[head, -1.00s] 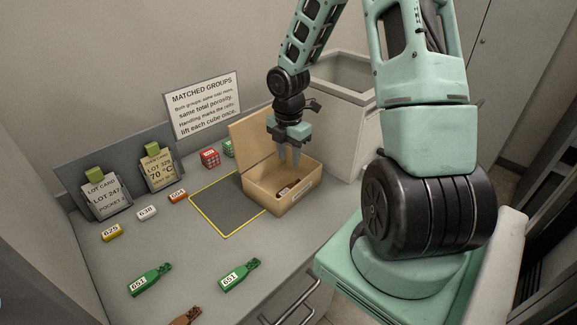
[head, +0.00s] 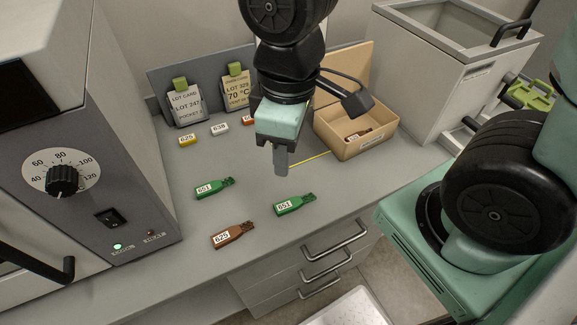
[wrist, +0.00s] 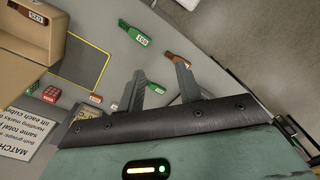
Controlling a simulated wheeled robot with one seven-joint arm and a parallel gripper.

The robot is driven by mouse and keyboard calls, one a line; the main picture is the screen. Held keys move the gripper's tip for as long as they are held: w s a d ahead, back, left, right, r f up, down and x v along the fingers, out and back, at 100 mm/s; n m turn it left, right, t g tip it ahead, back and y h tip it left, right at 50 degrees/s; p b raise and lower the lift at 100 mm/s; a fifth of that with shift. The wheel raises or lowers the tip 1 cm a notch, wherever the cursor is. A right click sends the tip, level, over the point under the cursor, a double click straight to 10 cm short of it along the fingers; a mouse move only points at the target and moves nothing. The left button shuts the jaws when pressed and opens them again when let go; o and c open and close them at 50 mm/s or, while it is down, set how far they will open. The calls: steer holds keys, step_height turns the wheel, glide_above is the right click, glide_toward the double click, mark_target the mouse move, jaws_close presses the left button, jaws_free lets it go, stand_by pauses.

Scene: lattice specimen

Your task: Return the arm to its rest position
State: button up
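My gripper (head: 282,160) hangs from my arm over the bench (head: 190,235), left of the cardboard box (head: 336,137). In the wrist view its two fingers (wrist: 163,84) stand apart with nothing between them. The open box also shows in the wrist view (wrist: 85,50), with a dark brown labelled item (head: 357,135) inside it. The gripper is clear of the box and above the bench. It hides part of the yellow-outlined mat.
Green tags (head: 213,187) and (head: 294,205) and a brown tag (head: 234,235) lie on the bench. An oven (head: 95,170) stands at left. Lot cards (head: 187,105) and small labelled pieces (head: 219,129) are behind. A grey bin (head: 430,85) stands at right.

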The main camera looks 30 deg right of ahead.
steer(key=shift+m, duration=0.7)
steer(key=s, duration=0.1)
steer(key=s+a, duration=0.1)
steer(key=s, duration=0.1)
steer(key=s+a+r, duration=0.1)
steer(key=shift+s+a, duration=0.1)
steer(key=shift+s, duration=0.15)
steer(key=shift+f, duration=0.3)
